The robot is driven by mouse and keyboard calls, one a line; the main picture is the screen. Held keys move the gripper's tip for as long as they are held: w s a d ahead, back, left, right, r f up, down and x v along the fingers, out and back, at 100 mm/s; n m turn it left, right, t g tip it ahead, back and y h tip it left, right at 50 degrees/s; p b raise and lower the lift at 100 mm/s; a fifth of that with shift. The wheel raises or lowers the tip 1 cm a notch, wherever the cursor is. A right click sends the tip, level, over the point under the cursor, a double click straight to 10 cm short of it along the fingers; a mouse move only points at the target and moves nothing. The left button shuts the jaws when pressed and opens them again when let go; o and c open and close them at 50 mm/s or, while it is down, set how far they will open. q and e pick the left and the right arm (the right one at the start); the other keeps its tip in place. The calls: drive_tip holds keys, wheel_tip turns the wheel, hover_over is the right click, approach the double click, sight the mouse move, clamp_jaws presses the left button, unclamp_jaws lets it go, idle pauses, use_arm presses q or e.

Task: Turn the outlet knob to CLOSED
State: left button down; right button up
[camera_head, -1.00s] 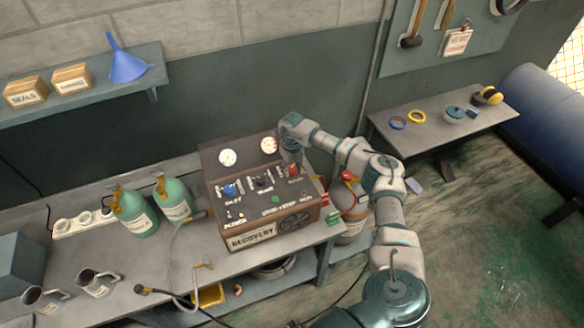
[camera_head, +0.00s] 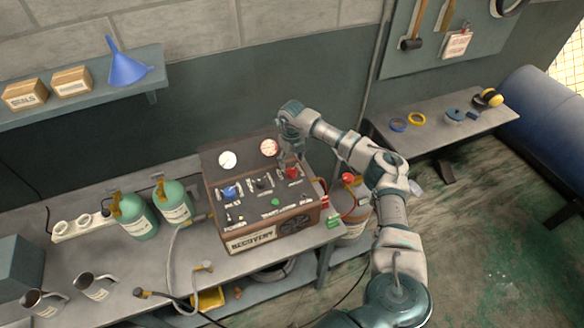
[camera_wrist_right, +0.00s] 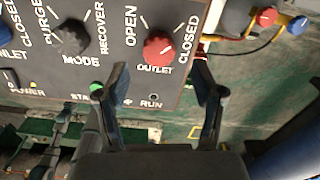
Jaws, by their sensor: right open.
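The red outlet knob (camera_head: 292,173) is at the right of the recovery machine's sloped panel. In the right wrist view the knob (camera_wrist_right: 158,48) sits between the OPEN and CLOSED labels, above the word OUTLET; I cannot tell exactly where it points. My right gripper (camera_head: 290,160) is just above the knob in the head view. In the wrist view its fingers (camera_wrist_right: 163,80) are spread, with nothing between the tips, and the knob lies beyond them, apart from both. My left gripper is not in view.
The black mode knob (camera_wrist_right: 72,38) and blue inlet knob (camera_head: 229,191) are left of the outlet knob. A green button (camera_wrist_right: 97,87) is below. Green cylinders (camera_head: 138,219) stand left of the machine (camera_head: 270,236). A red-capped tank (camera_head: 352,215) stands at its right.

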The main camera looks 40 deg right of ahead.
sight(292, 170)
wheel_tip(292, 170, up, 7)
drive_tip(key=shift+f, duration=0.2)
drive_tip(key=shift+d, duration=0.15)
idle(0.4)
